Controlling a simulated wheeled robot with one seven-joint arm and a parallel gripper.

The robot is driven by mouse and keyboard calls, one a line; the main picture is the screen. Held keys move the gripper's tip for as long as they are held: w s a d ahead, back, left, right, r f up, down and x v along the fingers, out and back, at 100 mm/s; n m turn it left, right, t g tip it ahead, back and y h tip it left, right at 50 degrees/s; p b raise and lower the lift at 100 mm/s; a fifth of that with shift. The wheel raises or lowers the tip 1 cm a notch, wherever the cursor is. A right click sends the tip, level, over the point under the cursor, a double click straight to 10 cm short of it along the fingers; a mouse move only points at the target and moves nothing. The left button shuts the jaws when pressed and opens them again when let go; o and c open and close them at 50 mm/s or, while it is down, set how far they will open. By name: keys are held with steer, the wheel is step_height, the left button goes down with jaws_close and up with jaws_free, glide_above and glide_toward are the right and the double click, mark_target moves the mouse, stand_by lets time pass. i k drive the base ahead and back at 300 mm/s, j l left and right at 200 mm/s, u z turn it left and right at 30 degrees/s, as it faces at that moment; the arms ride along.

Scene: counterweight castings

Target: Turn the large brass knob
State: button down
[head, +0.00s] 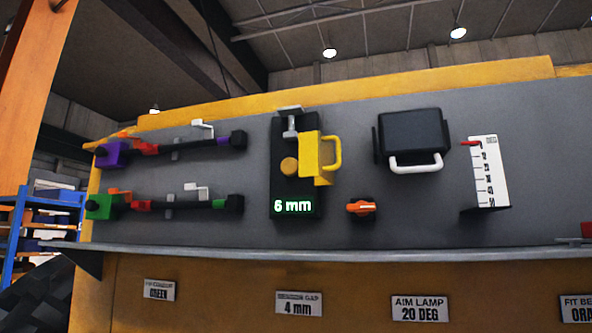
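The large brass knob (289,166) is a round, golden disc on a tall black unit (283,135) in the middle of the grey panel. A yellow block with a loop handle (317,158) sits just right of the knob, close against it. A grey metal bracket (291,121) is above the knob. A green display (293,206) below it reads "6 mm". My gripper is not in view.
Purple (112,155) and green (100,206) blocks with dark cables are left. An orange knob (361,208), a dark box with white handle (413,135) and a white scale (490,172) are right. A ledge (330,255) runs below. A placard (299,304) reads "4 mm".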

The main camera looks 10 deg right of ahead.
mark_target(290, 168)
steer(key=j+z, duration=0.4)
steer(key=j, duration=1.2)
